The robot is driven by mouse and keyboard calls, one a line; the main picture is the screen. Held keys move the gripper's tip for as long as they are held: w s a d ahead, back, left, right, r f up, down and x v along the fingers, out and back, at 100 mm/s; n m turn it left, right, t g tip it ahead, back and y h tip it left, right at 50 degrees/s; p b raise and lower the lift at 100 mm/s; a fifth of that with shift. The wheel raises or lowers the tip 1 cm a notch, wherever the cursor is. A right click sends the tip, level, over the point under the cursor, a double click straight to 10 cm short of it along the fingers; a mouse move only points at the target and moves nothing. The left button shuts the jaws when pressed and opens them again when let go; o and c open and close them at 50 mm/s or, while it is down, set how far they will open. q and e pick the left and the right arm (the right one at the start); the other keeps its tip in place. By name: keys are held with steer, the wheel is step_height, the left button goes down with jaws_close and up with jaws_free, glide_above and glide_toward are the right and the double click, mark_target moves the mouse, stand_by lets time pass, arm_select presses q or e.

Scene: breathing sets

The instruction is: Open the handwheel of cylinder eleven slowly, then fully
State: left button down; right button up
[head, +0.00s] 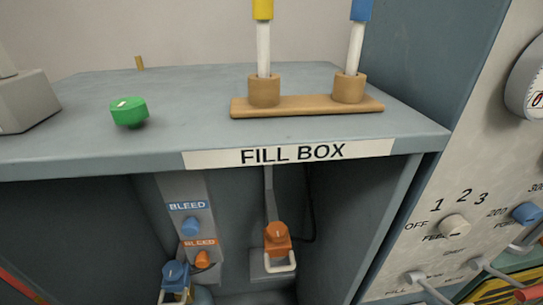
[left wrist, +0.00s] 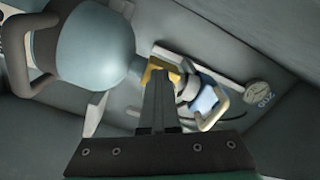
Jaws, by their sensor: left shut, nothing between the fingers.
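No cylinder marked eleven can be read in either view, and I cannot tell which handwheel belongs to it. In the left wrist view my left gripper (left wrist: 161,78) is shut and empty, its fingertips overlapping a brass-yellow part (left wrist: 152,73) in the picture; I cannot tell whether they touch. Beside it is a blue fitting (left wrist: 206,102) with a pale looped handle (left wrist: 217,112). A rounded pale-blue body (left wrist: 95,42), perhaps a cylinder, fills the upper left. The gripper hides part of the fitting. My right gripper is in neither view.
The head view shows the FILL BOX (head: 292,153) with a green knob (head: 129,111) and a wooden stand (head: 305,107) on top. Inside are an orange connector (head: 277,238) and a blue one (head: 175,274). A panel with a feed knob (head: 455,226) stands at right.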

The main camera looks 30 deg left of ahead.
arm_select(q)
steer(key=shift+w+d+f, duration=0.3)
steer(key=shift+d+f, duration=0.05)
steer(key=shift+f, duration=0.15)
steer(key=shift+d+f, duration=0.1)
stand_by(0.4)
steer(key=p+v, duration=0.1)
steer(key=v, duration=0.5)
steer(key=shift+f, duration=0.4)
stand_by(0.3)
